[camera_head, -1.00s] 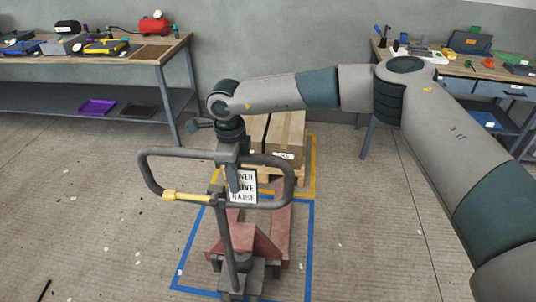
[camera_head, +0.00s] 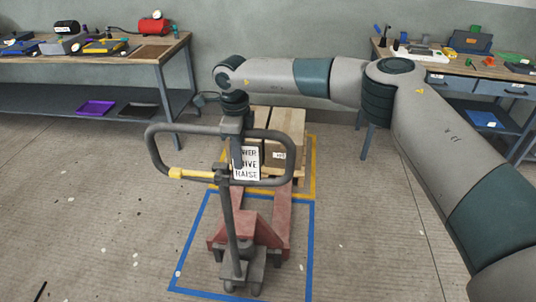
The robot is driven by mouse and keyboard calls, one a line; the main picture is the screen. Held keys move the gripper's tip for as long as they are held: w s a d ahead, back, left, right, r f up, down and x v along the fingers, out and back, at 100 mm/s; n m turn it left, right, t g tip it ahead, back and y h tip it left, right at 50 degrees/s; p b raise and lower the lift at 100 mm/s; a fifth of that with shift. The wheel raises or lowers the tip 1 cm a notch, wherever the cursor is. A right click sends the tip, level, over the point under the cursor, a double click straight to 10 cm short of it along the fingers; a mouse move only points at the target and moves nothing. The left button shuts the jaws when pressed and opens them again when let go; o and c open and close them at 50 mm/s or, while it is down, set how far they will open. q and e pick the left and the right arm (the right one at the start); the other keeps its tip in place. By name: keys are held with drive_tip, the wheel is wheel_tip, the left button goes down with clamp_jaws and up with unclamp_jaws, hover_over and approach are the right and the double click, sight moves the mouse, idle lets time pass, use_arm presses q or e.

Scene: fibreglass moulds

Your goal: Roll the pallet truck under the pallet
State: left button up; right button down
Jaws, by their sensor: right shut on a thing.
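The red pallet truck (camera_head: 282,216) stands on the floor with its two forks pointing away from me toward the pallet. Its grey loop handle (camera_head: 158,156) has a yellow lever (camera_head: 190,174) and a sign below the bar. My right gripper (camera_head: 235,135) is shut on the far bar of the handle; its fingertips are partly hidden by the handle and sign. The wooden pallet (camera_head: 301,180) carries cardboard boxes (camera_head: 285,127) at the back. The fork tips reach the pallet's near side; I cannot tell how far under they are. My left gripper is out of view.
Blue tape (camera_head: 310,250) outlines the floor around the truck, and yellow tape (camera_head: 313,160) outlines the pallet's place. A workbench (camera_head: 150,55) stands at the back left, another (camera_head: 500,80) at the right. Floor on both sides is clear apart from small scraps.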

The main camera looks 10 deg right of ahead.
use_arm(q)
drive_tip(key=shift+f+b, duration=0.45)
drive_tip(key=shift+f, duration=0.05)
use_arm(e)
drive_tip(key=w, duration=0.3)
drive_tip(key=shift+w+d+r, duration=0.1)
drive_tip(key=shift+d+r, duration=0.05)
drive_tip(key=shift+d, duration=0.15)
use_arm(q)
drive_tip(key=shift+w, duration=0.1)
